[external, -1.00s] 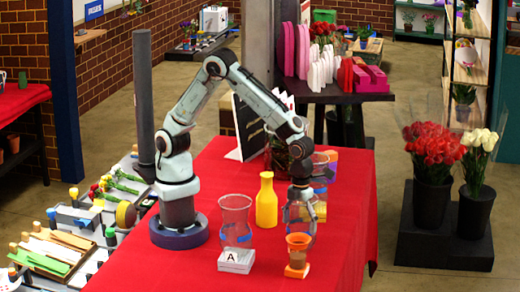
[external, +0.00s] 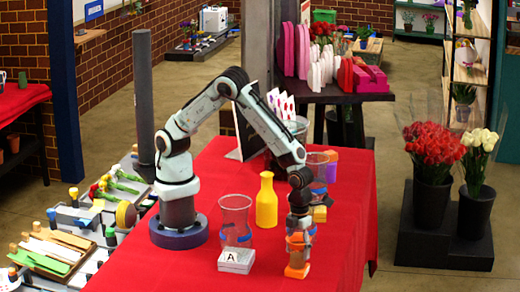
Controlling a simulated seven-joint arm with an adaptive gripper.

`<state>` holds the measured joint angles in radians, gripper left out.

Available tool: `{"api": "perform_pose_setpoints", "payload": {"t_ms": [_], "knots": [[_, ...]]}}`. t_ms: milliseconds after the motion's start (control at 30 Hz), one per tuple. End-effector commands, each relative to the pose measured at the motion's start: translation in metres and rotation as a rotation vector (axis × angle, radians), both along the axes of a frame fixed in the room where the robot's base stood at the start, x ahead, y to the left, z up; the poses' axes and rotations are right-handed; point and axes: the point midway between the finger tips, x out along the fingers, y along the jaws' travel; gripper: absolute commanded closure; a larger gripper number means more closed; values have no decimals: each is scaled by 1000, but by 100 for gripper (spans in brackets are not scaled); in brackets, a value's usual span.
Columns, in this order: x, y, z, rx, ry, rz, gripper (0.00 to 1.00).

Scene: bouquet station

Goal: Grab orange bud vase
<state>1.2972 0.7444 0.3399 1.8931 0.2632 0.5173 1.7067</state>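The orange bud vase (external: 297,269) stands upright on the red table near its front right. Its lower part shows orange; its upper part is partly hidden by my gripper. My gripper (external: 299,238) points straight down over the vase, with its fingers at the level of the vase's upper part. The fingers are too small and overlapped to tell whether they are closed on it. The vase seems to rest on the table.
A clear vase (external: 235,215) with a blue band stands left, behind a white block marked A (external: 237,260). A yellow bottle vase (external: 266,203) stands behind. More glass vases (external: 318,165) are farther back. The table front (external: 190,265) is clear.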

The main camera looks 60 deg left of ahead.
Motion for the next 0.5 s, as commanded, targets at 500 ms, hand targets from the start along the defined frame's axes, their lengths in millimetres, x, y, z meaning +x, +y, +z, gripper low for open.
{"api": "perform_pose_setpoints", "payload": {"t_ms": [500], "knots": [[0, -1, 22, -5, -2, 1, 94]]}}
